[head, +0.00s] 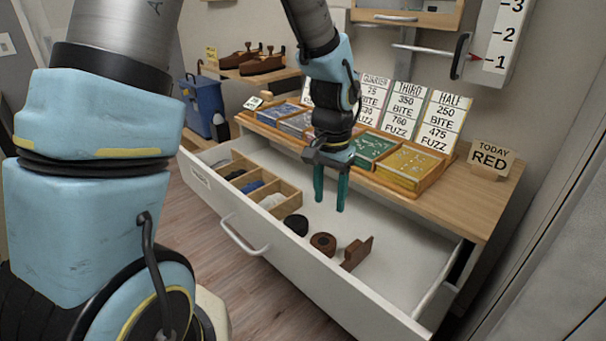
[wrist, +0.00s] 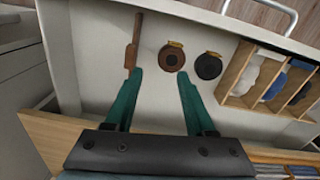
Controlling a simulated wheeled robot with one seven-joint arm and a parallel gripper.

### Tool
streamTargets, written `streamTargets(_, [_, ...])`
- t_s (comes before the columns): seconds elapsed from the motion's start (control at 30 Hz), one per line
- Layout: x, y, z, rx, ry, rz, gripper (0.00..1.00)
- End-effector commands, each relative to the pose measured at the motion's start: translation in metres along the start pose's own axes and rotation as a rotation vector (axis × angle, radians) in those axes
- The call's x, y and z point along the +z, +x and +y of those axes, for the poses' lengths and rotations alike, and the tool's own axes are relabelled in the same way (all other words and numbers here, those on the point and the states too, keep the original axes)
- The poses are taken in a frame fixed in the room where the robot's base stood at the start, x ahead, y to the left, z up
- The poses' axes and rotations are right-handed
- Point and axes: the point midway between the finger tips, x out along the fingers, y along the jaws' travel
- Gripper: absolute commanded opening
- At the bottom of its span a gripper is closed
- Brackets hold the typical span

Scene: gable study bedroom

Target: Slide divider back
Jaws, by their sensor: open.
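An open white drawer (head: 395,285) holds a wooden divider tray (head: 287,206) at its left end, with several compartments. The tray shows at the right of the wrist view (wrist: 236,72). A separate upright brown wooden piece (head: 356,253) stands towards the drawer's right; it also shows in the wrist view (wrist: 133,42). I cannot tell which is the task's divider. My gripper (head: 330,206) points down over the drawer, open and empty, with green fingers. In the wrist view the left fingertip appears close to the brown piece; I cannot tell whether they touch.
A brown roll (head: 323,243) and a black roll (head: 296,225) lie between the tray and brown piece. The wooden counter (head: 500,205) behind carries card boxes (head: 405,165) and a "TODAY RED" sign (head: 491,158). The drawer's right floor is clear.

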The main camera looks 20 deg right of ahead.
Motion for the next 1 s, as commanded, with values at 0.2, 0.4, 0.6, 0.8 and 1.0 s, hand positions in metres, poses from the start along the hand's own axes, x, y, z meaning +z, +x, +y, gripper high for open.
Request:
streamTargets(0.2, [0.012, -0.015, -0.034, -0.004, -0.083, 0.018, 0.55])
streamTargets(0.4, [0.018, -0.021, -0.051, -0.009, -0.125, 0.033, 0.55])
streamTargets(0.6, [0.02, -0.021, -0.056, -0.012, -0.136, 0.037, 0.55])
streamTargets(0.8, [0.019, -0.021, -0.056, -0.011, -0.136, 0.037, 0.55])
streamTargets(1.0, [0.016, -0.017, -0.043, -0.021, -0.097, 0.013, 0.55])
